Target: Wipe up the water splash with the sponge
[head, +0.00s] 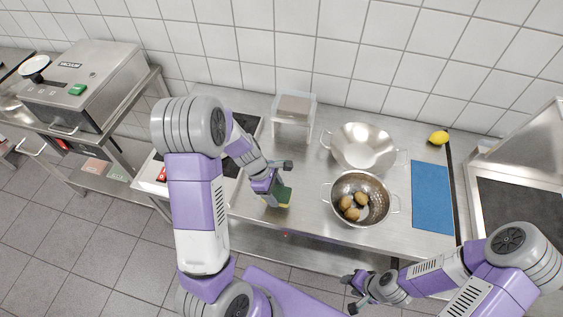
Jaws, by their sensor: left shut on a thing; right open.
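My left gripper (274,177) is shut on the sponge (281,197), which has a dark green side and a yellow side. It holds the sponge low over the left part of the steel worktop (306,220), near the front edge. I cannot tell whether the sponge touches the surface. I cannot make out the water splash; my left arm and the sponge hide part of the worktop there. My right gripper (350,292) is open and empty, in front of the worktop's front edge.
Right of the sponge stand a colander (376,187) with several potatoes and a steel bowl (354,157). A container sits on a small stand (293,122) behind. A blue mat (432,197) and a lemon (438,137) lie right. A vacuum machine (85,84) stands far left.

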